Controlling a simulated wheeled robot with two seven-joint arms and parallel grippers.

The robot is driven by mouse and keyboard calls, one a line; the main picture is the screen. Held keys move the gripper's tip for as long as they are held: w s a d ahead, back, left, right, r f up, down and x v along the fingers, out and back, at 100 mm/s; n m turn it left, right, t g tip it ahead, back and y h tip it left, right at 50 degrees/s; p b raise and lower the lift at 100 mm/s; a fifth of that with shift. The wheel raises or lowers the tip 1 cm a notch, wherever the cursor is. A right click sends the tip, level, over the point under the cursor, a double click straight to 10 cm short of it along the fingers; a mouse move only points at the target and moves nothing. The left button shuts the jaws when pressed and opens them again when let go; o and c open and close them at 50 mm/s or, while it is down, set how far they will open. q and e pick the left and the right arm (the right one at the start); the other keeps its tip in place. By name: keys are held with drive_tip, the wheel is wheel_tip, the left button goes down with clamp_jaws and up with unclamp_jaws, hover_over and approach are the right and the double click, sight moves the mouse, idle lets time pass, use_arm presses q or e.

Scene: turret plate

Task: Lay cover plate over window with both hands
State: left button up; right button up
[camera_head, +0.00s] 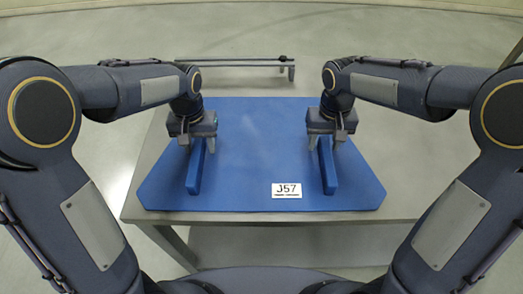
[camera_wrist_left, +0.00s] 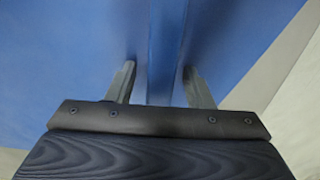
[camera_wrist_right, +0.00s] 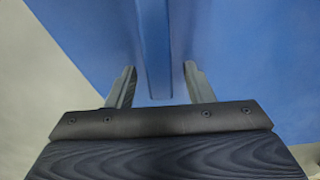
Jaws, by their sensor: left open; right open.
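The blue cover plate (camera_head: 257,140) lies flat on a grey table. It has clipped front corners, a white label reading J57 and two raised blue bar handles. My left gripper (camera_head: 195,142) is open over the left handle (camera_head: 195,172). In the left wrist view its fingers (camera_wrist_left: 160,72) stand on either side of that bar, with gaps. My right gripper (camera_head: 328,142) is open over the right handle (camera_head: 328,172). In the right wrist view its fingers (camera_wrist_right: 160,72) also straddle the bar, with gaps. I cannot make out a window in any view.
The grey table (camera_head: 260,217) shows as a strip along the plate's front and sides. A low rail frame (camera_head: 235,62) with short legs stands beyond the plate's far edge. The floor behind and to the sides looks clear.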

use_arm(q)
clamp_jaws()
use_arm(e)
clamp_jaws()
use_arm(q)
drive_tip(key=shift+r, duration=0.1)
use_arm(e)
drive_tip(key=shift+r, duration=0.1)
idle(0.9)
